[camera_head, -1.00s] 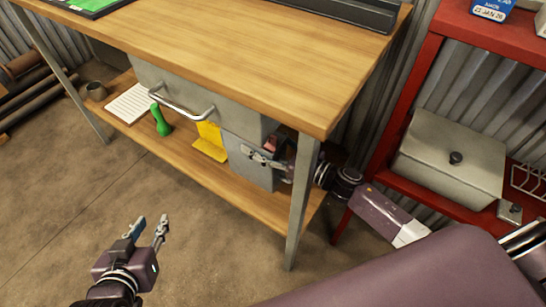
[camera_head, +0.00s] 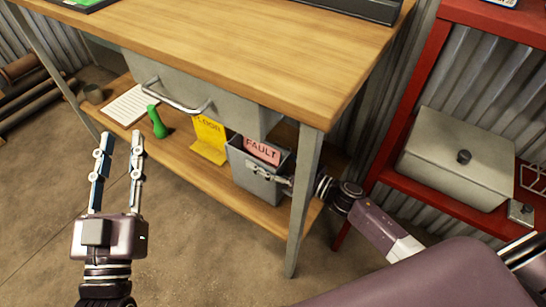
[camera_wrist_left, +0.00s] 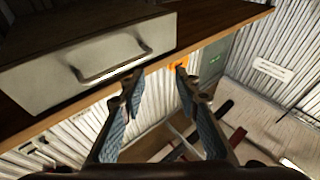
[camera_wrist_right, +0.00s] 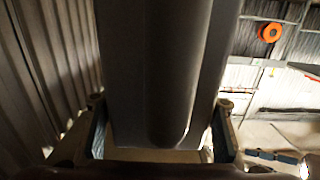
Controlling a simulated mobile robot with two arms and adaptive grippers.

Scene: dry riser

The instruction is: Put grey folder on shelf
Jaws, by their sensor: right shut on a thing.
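The grey folder (camera_head: 256,184) is an open-topped, box-like holder at the right end of the workbench's lower shelf (camera_head: 185,160). My right gripper (camera_head: 262,172) comes in from the right, past the bench leg, and is shut on the folder. The folder looks upright; I cannot tell whether its base touches the shelf. In the right wrist view its grey body (camera_wrist_right: 165,70) fills the space between the fingers. My left gripper (camera_head: 120,145) is open and empty, in front of the bench's left side; its parted fingers show in the left wrist view (camera_wrist_left: 155,85).
A pink FAULT card (camera_head: 262,151) shows at the folder's top, in or behind it. A yellow card (camera_head: 209,138), a green object (camera_head: 156,122) and a white pad (camera_head: 128,105) are on the lower shelf. A drawer (camera_head: 190,85) hangs above. A red rack (camera_head: 395,150) is right.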

